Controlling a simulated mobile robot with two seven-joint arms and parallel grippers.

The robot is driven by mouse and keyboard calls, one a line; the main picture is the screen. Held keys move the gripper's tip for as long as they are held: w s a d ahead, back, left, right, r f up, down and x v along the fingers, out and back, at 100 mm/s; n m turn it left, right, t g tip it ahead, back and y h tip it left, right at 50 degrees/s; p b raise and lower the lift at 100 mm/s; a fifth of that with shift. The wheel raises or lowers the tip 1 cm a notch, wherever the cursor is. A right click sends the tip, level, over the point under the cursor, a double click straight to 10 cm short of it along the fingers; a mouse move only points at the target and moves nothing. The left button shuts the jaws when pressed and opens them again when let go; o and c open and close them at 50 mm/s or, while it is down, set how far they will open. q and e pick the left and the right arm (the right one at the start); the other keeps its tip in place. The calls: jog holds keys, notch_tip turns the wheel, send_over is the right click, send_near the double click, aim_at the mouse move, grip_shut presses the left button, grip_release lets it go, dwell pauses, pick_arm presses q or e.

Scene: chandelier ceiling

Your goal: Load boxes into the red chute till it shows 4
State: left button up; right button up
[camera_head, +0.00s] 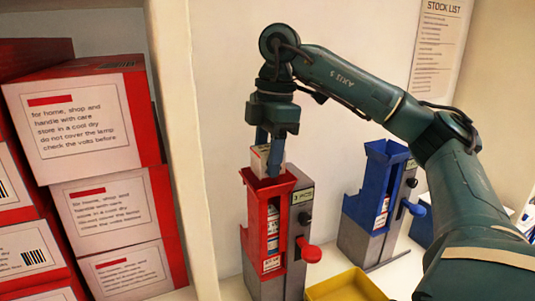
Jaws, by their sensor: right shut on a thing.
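My right gripper (266,148) points down over the red chute (256,217) and is shut on a small white box (264,160). The box is at the chute's open top; its lower part is hidden by the rim. Through the slot in the chute's front, several boxes (272,243) show stacked inside. A small display (303,196) on the chute's grey side seems to read 3 PCS. A red lever (310,252) sticks out below it. My left gripper is not in view.
A yellow tray (345,287) is at the front. Large red and white cartons (88,120) are stacked at left beyond a pale upright panel (180,120). A stock list hangs on the wall.

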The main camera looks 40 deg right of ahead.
jog(key=shift+f, duration=0.4)
jog(key=shift+f+b, duration=0.2)
jog(key=shift+b, duration=0.15)
jog(key=shift+f+b, duration=0.45)
jog(key=shift+f, duration=0.2)
jog(key=o, duration=0.9)
